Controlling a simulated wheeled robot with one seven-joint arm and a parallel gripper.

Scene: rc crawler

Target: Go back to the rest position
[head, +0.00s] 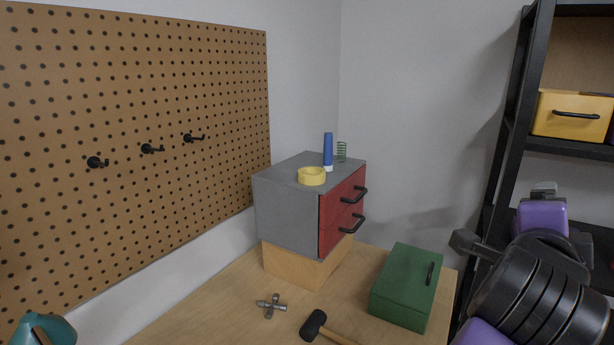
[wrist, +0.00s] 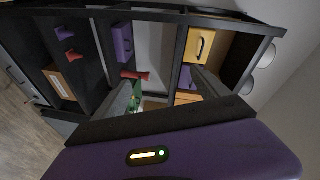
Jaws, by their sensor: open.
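My gripper (wrist: 162,76) shows in the wrist view with its two grey fingers spread wide apart and nothing between them. Behind the fingers is a black shelf rack (wrist: 180,40). In the head view my black and purple arm is folded at the right edge, right of the green box (head: 405,287), in front of the same rack (head: 509,130). I cannot make out the fingers clearly there.
A wooden table (head: 222,307) holds a grey cabinet (head: 285,208) with red drawers, a metal cross wrench (head: 271,306) and a black-headed mallet (head: 314,325). A pegboard (head: 150,90) is at left.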

